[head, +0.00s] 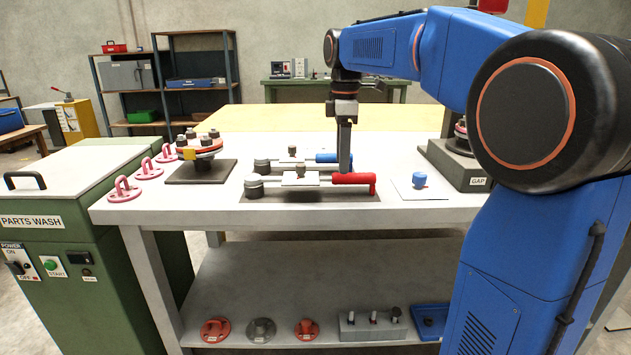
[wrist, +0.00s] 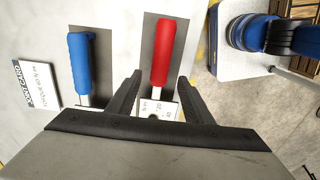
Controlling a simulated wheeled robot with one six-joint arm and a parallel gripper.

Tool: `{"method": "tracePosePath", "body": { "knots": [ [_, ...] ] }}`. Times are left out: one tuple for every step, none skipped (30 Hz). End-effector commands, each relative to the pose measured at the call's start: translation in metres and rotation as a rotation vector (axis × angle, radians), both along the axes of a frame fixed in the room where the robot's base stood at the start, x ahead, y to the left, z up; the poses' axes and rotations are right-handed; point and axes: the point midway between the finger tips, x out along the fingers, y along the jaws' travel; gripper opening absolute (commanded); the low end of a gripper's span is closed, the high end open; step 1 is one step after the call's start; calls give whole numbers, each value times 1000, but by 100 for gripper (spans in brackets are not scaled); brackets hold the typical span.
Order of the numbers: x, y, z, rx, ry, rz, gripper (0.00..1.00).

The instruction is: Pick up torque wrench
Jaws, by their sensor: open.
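Two torque wrenches lie side by side on the workbench. One has a red handle (head: 358,180) and is nearer in the head view; the other has a blue handle (head: 327,157) and lies behind it. In the wrist view the red handle (wrist: 164,50) points away between and beyond my fingers, and the blue handle (wrist: 80,62) is to the left. My gripper (head: 344,170) is open, pointing down over the red-handled wrench. In the wrist view its fingers (wrist: 159,78) straddle the line of that wrench, near the handle's lower end. Contact cannot be told.
A printed joint card (wrist: 39,87) lies left of the blue wrench. A blue cap (head: 419,180) on a sheet and a block marked GAP (head: 462,172) are right.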

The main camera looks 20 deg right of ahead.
Motion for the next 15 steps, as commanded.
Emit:
{"method": "tracePosePath", "body": {
  "knots": [
    [0, 0, -7, 0, 3, 0, 46],
    [0, 0, -12, 0, 3, 0, 46],
    [0, -1, -18, 0, 3, 0, 46],
    [0, -1, -22, 0, 3, 0, 46],
    [0, -1, -26, 0, 3, 0, 46],
    [0, -1, -30, 1, 2, 0, 46],
    [0, -1, -33, 1, 2, 0, 46],
    [0, -1, -35, 1, 2, 0, 46],
    [0, -1, -38, 1, 2, 0, 46],
    [0, -1, -39, 0, 1, 0, 46],
    [1, -1, -40, 0, 1, 0, 46],
    [1, -1, -41, 0, 1, 0, 46],
    [1, -1, -41, 0, 0, 0, 46],
    [1, -1, -41, 0, 0, 0, 46],
    [1, -1, -41, 0, 0, 0, 46]
  ]
}}
